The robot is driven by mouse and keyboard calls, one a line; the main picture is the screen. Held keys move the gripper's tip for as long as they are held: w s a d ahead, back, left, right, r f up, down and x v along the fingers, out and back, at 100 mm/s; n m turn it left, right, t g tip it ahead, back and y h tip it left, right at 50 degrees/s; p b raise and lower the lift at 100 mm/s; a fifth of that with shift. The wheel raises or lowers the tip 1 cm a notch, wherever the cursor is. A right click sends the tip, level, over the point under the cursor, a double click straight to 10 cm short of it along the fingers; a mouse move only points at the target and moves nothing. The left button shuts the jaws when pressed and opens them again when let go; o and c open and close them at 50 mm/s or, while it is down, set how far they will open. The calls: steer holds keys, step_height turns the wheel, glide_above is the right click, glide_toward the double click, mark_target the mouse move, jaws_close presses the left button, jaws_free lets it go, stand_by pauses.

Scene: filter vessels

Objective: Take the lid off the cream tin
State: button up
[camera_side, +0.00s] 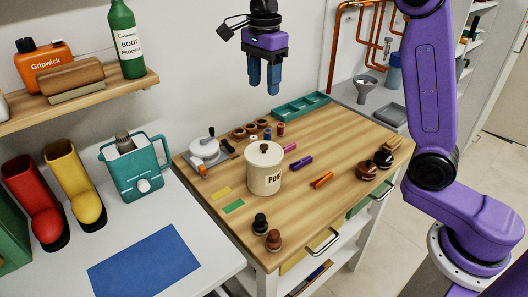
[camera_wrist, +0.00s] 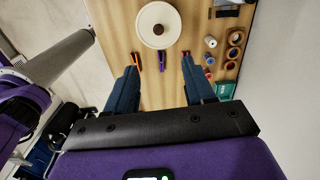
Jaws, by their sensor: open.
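The cream tin (camera_side: 264,172) stands upright on the wooden bench, with dark lettering on its side. Its cream lid (camera_side: 264,153) is on top and has a small dark brown knob. In the wrist view the lid (camera_wrist: 150,22) shows from above as a pale disc with the knob (camera_wrist: 158,29) near its middle. The lid hides most of the tin there. My gripper (camera_side: 264,80) is in the air well above the bench, over its back part. Its two blue fingers point down, apart and empty. In the wrist view the gripper (camera_wrist: 158,80) lies just below the lid in the picture.
A shelf (camera_side: 75,98) with bottles is at the upper left.

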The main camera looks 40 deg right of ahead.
mark_target(264, 145)
step_height(264, 145, down, 17)
steer(key=shift+s+a+r, duration=0.1)
steer(key=shift+s+a, duration=0.05)
stand_by(0.5)
jaws_close()
